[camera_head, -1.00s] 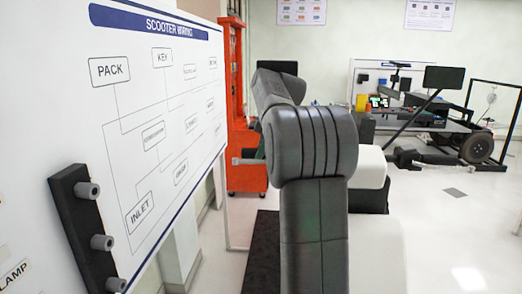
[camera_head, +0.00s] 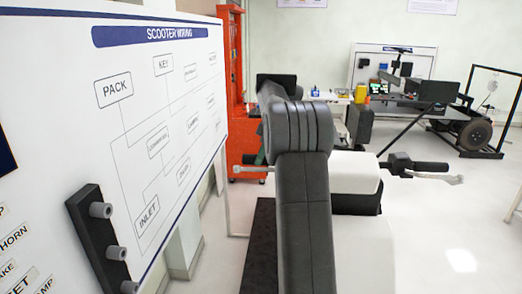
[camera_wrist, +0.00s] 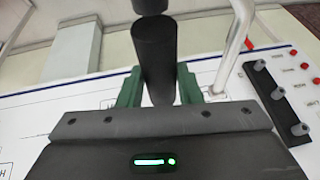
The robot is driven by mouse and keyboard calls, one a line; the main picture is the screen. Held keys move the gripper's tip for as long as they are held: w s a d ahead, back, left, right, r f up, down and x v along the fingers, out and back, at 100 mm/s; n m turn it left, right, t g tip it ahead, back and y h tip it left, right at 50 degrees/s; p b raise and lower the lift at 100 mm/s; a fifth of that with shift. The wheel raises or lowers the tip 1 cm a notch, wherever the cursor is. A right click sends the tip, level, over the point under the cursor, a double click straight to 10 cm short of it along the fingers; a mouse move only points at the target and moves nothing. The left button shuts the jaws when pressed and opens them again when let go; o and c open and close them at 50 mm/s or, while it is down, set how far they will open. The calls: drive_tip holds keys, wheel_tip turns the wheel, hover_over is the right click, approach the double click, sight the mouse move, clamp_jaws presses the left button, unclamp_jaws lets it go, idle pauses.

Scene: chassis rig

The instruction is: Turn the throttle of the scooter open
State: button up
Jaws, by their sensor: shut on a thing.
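In the wrist view, my gripper (camera_wrist: 158,84) has its green fingers on either side of a black cylindrical grip, the throttle (camera_wrist: 155,48), and is shut on it. A pale metal lever (camera_wrist: 236,42) runs beside the grip, to its right. In the head view, the white scooter (camera_head: 352,172) stands beyond my arm. Its other black handlebar grip (camera_head: 430,166) and pale lever stick out to the right. My arm hides the middle of the handlebar, and only a sliver of green finger shows left of it. The throttle's turn angle cannot be told.
A white wiring board (camera_head: 150,150) stands close on the left, with a black peg strip (camera_head: 100,240) on it. A red cabinet (camera_head: 240,150) is behind. A workbench and a wheeled frame (camera_head: 470,130) stand at the back right. The right floor is clear.

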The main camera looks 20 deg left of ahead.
drive_tip(key=shift+w+g, duration=0.15)
drive_tip(key=shift+g, duration=0.45)
drive_tip(key=shift+h, duration=0.3)
drive_tip(key=o, duration=1)
drive_tip(key=shift+c, duration=0.2)
